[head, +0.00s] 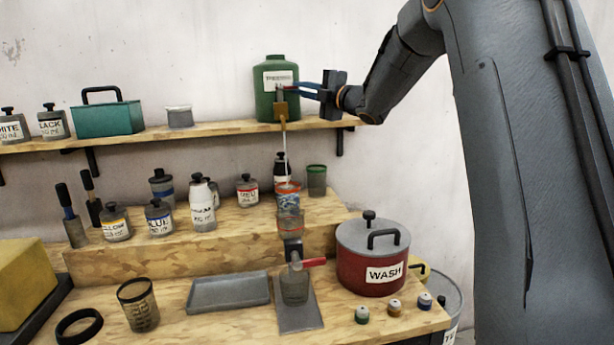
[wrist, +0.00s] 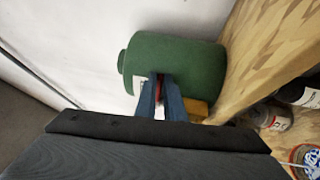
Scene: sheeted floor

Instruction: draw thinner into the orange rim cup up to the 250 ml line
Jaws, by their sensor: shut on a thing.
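The green thinner jug (head: 272,98) stands on the upper shelf with a white label and a brass-coloured tap (head: 281,108) at its front. My gripper (head: 290,88) is shut on the tap's small red handle; the red also shows between the blue fingers in the wrist view (wrist: 160,84). A thin pale line, seemingly a stream, runs down from the tap. Below it is a container with an orange-red rim (head: 288,187), probably the orange rim cup, partly crowded by its neighbours; it also shows in the wrist view (wrist: 306,155). Its level and marks are too small to read.
A green cup (head: 317,181) and several labelled bottles stand on the raised step. In front are a stand with a red handle (head: 313,262), a red WASH pot (head: 372,265), a grey tray (head: 229,291) and a dark-rimmed cup (head: 139,308).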

